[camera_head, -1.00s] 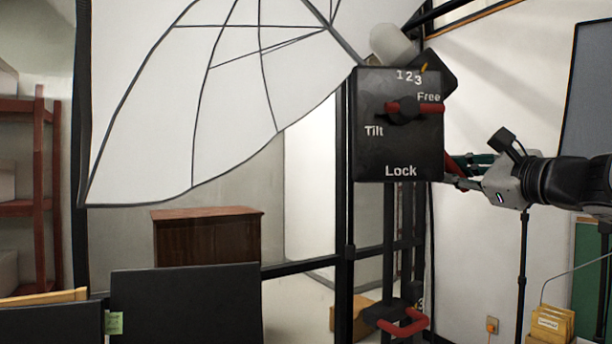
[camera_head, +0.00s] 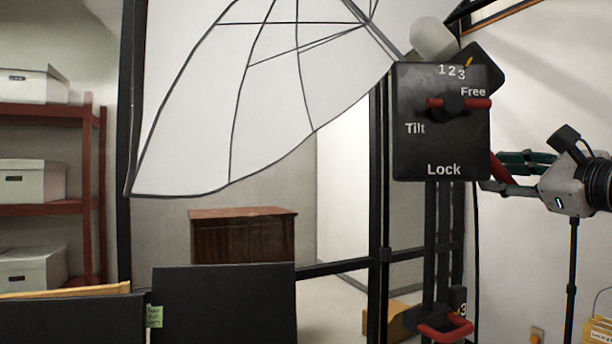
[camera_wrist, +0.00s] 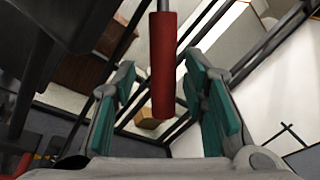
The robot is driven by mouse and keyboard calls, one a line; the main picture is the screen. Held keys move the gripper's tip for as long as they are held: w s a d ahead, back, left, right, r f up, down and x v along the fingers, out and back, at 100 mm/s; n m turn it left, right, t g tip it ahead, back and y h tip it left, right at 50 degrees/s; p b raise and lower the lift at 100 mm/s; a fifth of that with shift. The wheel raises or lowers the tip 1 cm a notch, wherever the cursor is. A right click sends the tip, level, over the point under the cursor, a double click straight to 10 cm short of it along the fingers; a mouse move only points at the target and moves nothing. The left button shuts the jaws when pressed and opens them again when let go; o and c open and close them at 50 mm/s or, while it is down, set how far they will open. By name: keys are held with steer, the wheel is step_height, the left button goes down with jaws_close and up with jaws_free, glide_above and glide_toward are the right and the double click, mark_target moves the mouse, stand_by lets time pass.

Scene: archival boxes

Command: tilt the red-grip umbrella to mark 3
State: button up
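The white umbrella (camera_head: 275,100) with dark ribs fills the upper middle of the head view, tilted. A black panel (camera_head: 441,140) beside it reads Tilt, Free, Lock and 1 2 3. A small orange pointer (camera_head: 468,63) is beside the 3. The panel's red-ended tilt handle (camera_head: 478,103) lies level, its right end just under Free. The red grip (camera_head: 497,166) shows partly behind the panel's lower right edge. In the wrist view the red grip (camera_wrist: 163,70) hangs between the teal pads of my gripper (camera_wrist: 160,85). My gripper is open, with gaps on both sides.
A second red handle (camera_head: 445,328) is lower on the black stand (camera_head: 443,240), near another 3. A dark panel (camera_head: 225,305) stands in front at lower left. Shelves with white boxes (camera_head: 30,180) are at left, a brown cabinet (camera_head: 243,235) behind.

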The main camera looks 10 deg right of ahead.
steer(key=s+d+f, duration=0.1)
steer(key=s, duration=0.9)
steer(key=shift+s+d, duration=0.25)
steer(key=shift+s, duration=0.1)
